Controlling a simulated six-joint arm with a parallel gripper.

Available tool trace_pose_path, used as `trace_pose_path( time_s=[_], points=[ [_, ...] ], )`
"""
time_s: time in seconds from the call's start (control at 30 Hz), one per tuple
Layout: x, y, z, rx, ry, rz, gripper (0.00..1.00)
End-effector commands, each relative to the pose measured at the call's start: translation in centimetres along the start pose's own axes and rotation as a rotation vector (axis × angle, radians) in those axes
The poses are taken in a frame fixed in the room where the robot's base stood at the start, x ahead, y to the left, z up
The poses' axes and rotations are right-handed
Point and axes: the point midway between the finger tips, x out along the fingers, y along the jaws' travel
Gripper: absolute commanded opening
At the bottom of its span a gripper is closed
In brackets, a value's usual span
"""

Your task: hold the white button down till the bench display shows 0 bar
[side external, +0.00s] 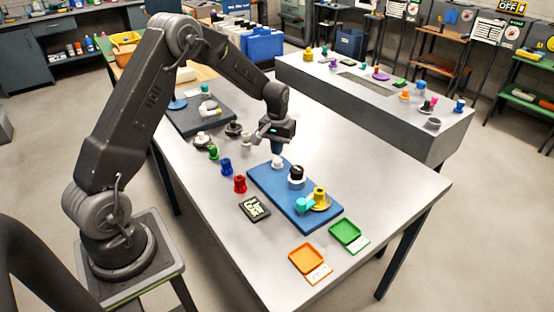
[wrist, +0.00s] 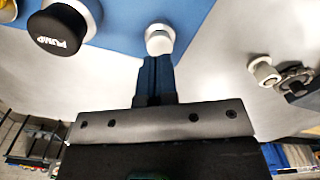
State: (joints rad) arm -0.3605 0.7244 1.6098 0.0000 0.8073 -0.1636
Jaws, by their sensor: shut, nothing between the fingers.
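The white button (side external: 277,161) stands at the far end of the blue board (side external: 262,182); it also shows in the wrist view (wrist: 160,40) as a white round cap on a pale collar. My gripper (side external: 277,150) points down right above it, its blue fingers closed together with nothing between them. In the wrist view the fingertips (wrist: 157,58) meet the button's near edge; I cannot tell whether they touch or press it. A small dark display (side external: 254,208) lies on the bench left of the board; its light characters are too small to read.
On the blue board, a black knob marked PUMP (wrist: 60,30), a yellow fitting (side external: 320,196) and a turquoise part (side external: 304,205) stand near the button. Green, blue and red (side external: 240,184) pieces line the left. Orange (side external: 306,257) and green (side external: 346,232) trays lie in front.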

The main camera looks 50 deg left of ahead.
Motion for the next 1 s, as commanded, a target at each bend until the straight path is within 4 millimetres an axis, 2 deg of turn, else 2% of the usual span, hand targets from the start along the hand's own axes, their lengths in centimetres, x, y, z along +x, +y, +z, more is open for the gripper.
trace_pose_path(
  time_s=[1.0],
  points=[
    [2.5,0.0,0.0,0.000,-0.001,0.000,0.00]
  ],
)
